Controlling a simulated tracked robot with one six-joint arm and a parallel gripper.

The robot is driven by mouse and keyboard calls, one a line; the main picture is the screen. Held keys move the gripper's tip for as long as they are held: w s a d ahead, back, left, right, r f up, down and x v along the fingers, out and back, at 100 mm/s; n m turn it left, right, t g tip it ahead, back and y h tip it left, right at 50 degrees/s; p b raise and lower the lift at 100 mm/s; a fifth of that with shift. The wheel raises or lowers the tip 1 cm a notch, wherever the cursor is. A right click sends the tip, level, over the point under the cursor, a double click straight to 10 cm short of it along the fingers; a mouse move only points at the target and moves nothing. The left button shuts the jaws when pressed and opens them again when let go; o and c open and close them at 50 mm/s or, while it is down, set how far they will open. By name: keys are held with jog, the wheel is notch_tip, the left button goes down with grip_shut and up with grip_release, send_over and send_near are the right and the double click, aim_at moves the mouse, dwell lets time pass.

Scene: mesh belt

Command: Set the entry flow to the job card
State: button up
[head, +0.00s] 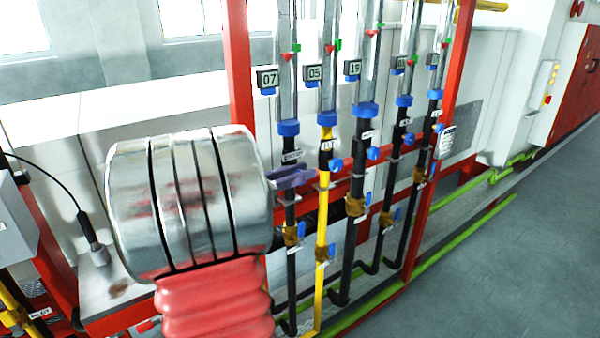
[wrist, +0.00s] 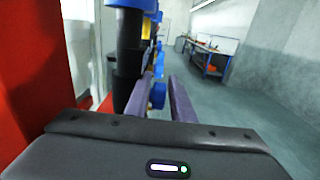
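Several clear flow tubes stand in a row, each with a red and a green marker. The leftmost tube (head: 288,85) has a display (head: 267,79) reading 07. Its label (head: 292,156) looks like ENTRY but is small. My gripper (head: 292,176) has purple fingers at the black pipe below that label. In the wrist view the fingers (wrist: 163,82) are apart, with a blue knob (wrist: 158,95) between them. A gap shows on the knob's right; contact on its left is unclear. A white card (head: 446,141) hangs on the right red post, its text unreadable.
Neighbouring tubes have displays reading 05 (head: 314,73) and 19 (head: 352,68), with blue knobs (head: 336,164) close to my gripper. Red posts (head: 238,60) frame the row. Green pipes (head: 470,230) run along the floor. The grey floor (head: 520,270) at right is clear.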

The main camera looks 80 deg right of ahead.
jog(key=shift+c, duration=0.2)
grip_shut()
jog(key=shift+d, duration=0.1)
jog(key=shift+r+t+y, duration=0.1)
jog(key=shift+t+y, duration=0.2)
jog(key=shift+s+d+t+y, duration=0.1)
jog(key=shift+s+t+y, duration=0.1)
jog(key=shift+t+y, duration=0.8)
jog(key=shift+s+d+f+t+y, duration=0.1)
jog(key=shift+t+y, duration=0.55)
jog(key=shift+y, duration=0.2)
jog(key=shift+s+d+f+t+y, duration=0.1)
jog(key=shift+t+y, duration=0.55)
jog(key=shift+y, duration=0.2)
jog(key=shift+o, duration=0.2)
grip_release()
